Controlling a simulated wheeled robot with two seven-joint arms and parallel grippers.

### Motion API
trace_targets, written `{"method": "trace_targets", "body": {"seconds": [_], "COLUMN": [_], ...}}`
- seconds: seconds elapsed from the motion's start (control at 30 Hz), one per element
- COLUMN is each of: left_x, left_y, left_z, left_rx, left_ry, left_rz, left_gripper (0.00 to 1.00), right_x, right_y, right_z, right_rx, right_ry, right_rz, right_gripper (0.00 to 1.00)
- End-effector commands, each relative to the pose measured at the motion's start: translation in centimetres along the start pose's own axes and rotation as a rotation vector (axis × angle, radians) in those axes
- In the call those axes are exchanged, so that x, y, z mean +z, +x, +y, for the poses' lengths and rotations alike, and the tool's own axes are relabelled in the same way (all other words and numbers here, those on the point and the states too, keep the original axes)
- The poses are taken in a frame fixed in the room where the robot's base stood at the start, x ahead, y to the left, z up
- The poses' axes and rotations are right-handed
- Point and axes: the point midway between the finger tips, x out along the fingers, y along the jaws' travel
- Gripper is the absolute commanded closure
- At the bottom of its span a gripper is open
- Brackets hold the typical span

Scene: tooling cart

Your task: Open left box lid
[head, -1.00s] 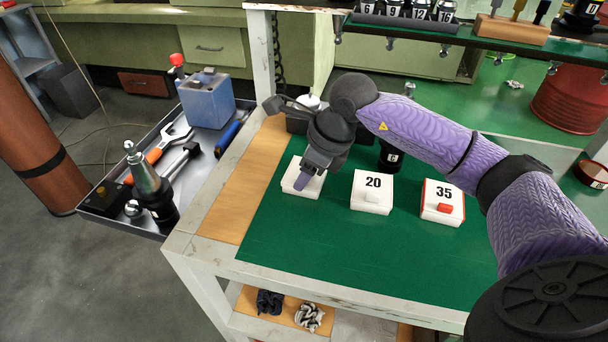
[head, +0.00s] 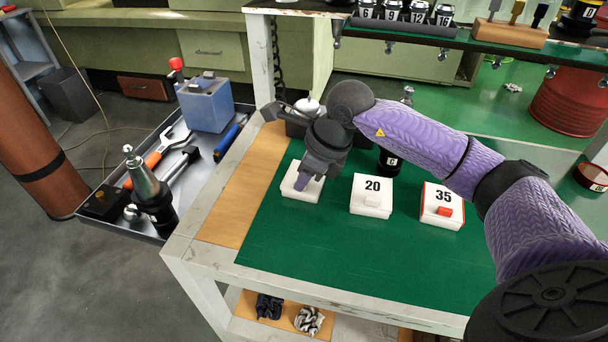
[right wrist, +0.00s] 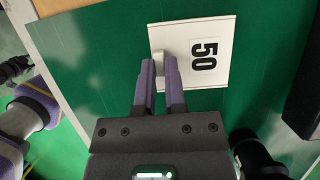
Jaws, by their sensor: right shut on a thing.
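The left box (head: 288,184) is a small white box on the green mat, partly hidden by my gripper in the head view. In the right wrist view its white lid (right wrist: 218,78) shows the number 50. My right gripper (head: 301,183) reaches down over the box from behind. In the right wrist view its two purple fingers (right wrist: 161,70) are close together on a small white lid tab (right wrist: 157,55) near the lid's edge. The lid looks shut; no gap shows. My left gripper is not in view.
To the right on the green mat (head: 330,245) stand a white box marked 20 (head: 372,205) and a box marked 35 (head: 441,215) with a red tab. A black tool holder (head: 389,163) stands behind them. The front of the mat is clear.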

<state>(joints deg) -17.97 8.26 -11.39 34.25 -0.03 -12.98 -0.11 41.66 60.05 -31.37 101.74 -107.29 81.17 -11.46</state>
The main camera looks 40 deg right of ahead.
Motion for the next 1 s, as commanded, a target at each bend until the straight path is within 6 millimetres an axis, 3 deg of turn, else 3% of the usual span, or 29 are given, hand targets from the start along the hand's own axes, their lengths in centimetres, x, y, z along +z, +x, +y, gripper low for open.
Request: {"method": "trace_targets", "body": {"seconds": [1.0], "left_x": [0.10], "left_y": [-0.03], "left_z": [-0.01], "left_rx": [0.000], "left_ry": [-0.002], "left_rz": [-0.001], "left_gripper": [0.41], "right_x": [0.03], "right_y": [-0.03], "right_z": [0.00], "right_rx": [0.000], "right_ry": [0.000], "right_rz": [-0.001], "right_gripper": [1.00]}}
